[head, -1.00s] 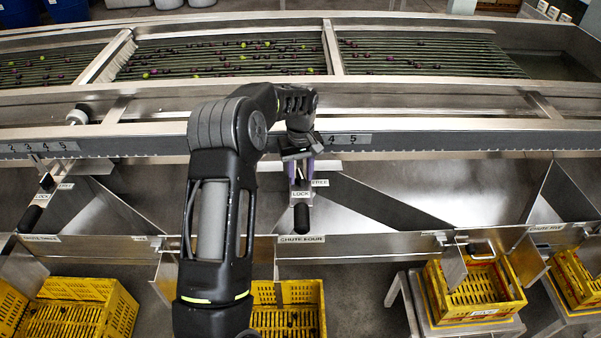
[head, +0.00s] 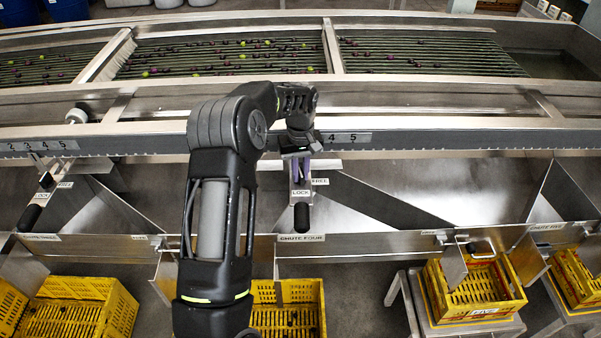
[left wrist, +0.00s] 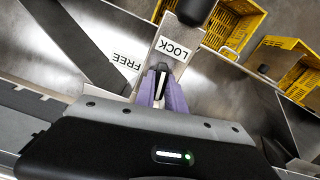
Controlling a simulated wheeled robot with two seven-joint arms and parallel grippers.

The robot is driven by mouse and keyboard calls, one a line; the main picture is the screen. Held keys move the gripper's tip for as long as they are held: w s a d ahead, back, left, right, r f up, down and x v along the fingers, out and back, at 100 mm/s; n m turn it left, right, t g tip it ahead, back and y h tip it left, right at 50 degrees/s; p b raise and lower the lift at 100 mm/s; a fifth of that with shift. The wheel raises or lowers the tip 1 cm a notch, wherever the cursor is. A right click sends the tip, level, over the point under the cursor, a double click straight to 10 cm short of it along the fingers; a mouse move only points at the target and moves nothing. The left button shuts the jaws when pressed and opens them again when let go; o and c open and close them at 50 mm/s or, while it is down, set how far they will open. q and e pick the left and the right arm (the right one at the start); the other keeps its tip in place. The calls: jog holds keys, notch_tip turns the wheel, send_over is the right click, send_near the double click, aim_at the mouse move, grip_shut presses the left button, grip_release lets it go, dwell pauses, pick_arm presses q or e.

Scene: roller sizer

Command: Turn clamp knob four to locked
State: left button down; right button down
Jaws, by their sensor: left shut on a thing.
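My left gripper (head: 301,174) reaches down to the clamp plate above the chute four label (head: 301,238). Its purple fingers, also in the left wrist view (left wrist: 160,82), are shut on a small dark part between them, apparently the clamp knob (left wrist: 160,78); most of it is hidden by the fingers. The LOCK label (head: 300,193) lies just beyond the fingertips, and the FREE label (head: 320,181) is to the right in the head view. A black handle (head: 301,216) hangs below the LOCK label. My right gripper is not in view.
A steel rail (head: 450,140) with number labels runs just behind the gripper. Sloped metal chutes (head: 470,190) lie on both sides. Yellow crates (head: 472,290) stand below. Small fruit lies on the rollers (head: 220,60) at the back.

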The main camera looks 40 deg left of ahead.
aim_at(301, 172)
pick_arm(q)
jog(key=shift+m+b, duration=0.4)
jog(key=shift+m, duration=0.9)
jog(key=c, duration=1.4)
grip_release()
jog(key=shift+r, duration=0.1)
notch_tip(301, 172, up, 8)
jog(key=shift+f+b, duration=0.15)
jog(key=shift+b, duration=0.55)
